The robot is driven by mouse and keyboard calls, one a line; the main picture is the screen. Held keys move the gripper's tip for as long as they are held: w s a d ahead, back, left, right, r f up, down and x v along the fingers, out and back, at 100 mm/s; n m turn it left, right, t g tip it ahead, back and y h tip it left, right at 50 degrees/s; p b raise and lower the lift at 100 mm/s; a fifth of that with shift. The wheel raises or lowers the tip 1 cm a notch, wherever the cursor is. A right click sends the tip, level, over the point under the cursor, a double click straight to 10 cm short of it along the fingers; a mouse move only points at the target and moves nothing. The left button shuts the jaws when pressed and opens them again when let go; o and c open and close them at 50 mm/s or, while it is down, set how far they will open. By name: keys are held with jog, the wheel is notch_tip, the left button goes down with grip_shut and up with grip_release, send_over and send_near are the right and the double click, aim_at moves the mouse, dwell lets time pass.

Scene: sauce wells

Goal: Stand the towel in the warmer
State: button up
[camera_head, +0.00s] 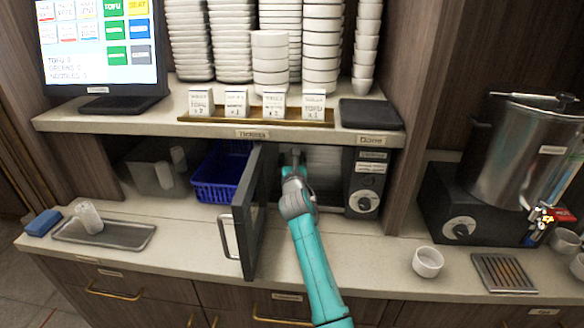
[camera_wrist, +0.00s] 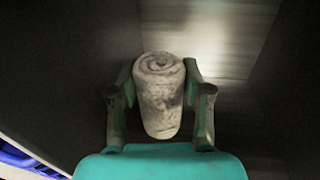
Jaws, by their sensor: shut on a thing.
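My gripper (camera_wrist: 160,90) is shut on a rolled towel (camera_wrist: 161,108), which is whitish with grey patches and shows its spiral end at the top of the wrist view. The fingers press on its two sides. In the head view my gripper (camera_head: 293,160) reaches into the warmer (camera_head: 365,182), whose dark door (camera_head: 254,215) stands open toward the front. The towel cannot be made out in the head view. I cannot tell whether its lower end touches the warmer's floor. The warmer's pale metal inside wall (camera_wrist: 225,45) shows behind the towel.
The open door with its handle (camera_head: 230,235) stands close left of my arm. A blue basket (camera_head: 215,190) is left of it. A metal tray (camera_head: 130,237) holding a white roll lies at the counter's left. The shelf above bears stacked bowls. A white cup (camera_head: 427,262) stands at right.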

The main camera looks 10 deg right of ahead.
jog(key=shift+w, duration=0.65)
jog(key=shift+d+f, duration=0.1)
jog(key=shift+f, duration=1.65)
jog(key=shift+f, duration=0.2)
jog(key=o, duration=1.2)
jog(key=shift+o, duration=0.2)
jog(key=shift+r, duration=0.2)
jog(key=shift+s+f, duration=0.1)
jog(key=shift+s, duration=0.25)
jog(key=s+a, duration=0.1)
jog(key=s, duration=1)
jog(key=shift+a, duration=0.4)
